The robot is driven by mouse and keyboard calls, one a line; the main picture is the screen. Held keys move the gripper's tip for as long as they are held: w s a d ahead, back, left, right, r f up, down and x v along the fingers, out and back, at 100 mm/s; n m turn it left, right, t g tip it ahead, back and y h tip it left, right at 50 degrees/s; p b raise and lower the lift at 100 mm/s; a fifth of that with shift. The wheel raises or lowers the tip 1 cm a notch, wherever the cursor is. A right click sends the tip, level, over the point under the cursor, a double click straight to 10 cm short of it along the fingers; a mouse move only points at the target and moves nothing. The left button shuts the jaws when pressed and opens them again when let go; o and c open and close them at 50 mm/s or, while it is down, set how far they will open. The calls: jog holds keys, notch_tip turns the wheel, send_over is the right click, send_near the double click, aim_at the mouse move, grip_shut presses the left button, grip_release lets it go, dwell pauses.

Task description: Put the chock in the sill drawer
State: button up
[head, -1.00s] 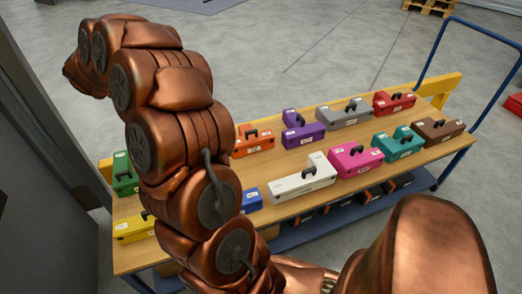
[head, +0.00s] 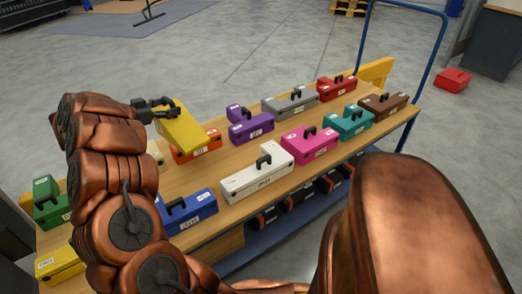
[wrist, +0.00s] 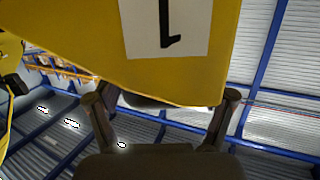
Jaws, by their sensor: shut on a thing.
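The yellow chock (head: 180,127), a wedge-like block, is held in the air above the far left part of the cart top. My gripper (head: 160,108) is shut on its upper end. In the wrist view the chock (wrist: 190,75) fills the top, with a white label carrying a black mark; my gripper's fingers (wrist: 160,108) reach up to its lower edge. In the head view the chock hides part of an orange toolbox (head: 200,147) behind and below it. I cannot make out a sill drawer in either view.
The wooden cart top (head: 215,219) carries several toolboxes, among them a blue one (head: 187,210), a white one (head: 258,178) and a green one (head: 50,200). A blue handle rail (head: 440,60) rises at the far right end. Open grey floor (head: 270,55) lies beyond.

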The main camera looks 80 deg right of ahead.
aim_at(184, 124)
jog(key=s+f+g, duration=0.1)
jog(key=s+a+f+m+y+b, duration=0.1)
jog(key=s+f, duration=0.1)
jog(key=s+f+m+g+y, duration=0.1)
jog(key=s+f, duration=0.1)
jog(key=shift+s+a+f+g+b, duration=0.15)
jog(key=shift+a+f+g+b, duration=0.15)
jog(key=shift+a+b, duration=0.1)
notch_tip(184, 124, down, 10)
jog(key=b, duration=0.3)
jog(key=shift+r, duration=0.15)
jog(key=o, duration=1.7)
jog(key=shift+f, duration=0.2)
jog(key=shift+r, duration=0.1)
jog(key=p+v, duration=0.3)
jog(key=v, duration=0.9)
jog(key=shift+r, duration=0.15)
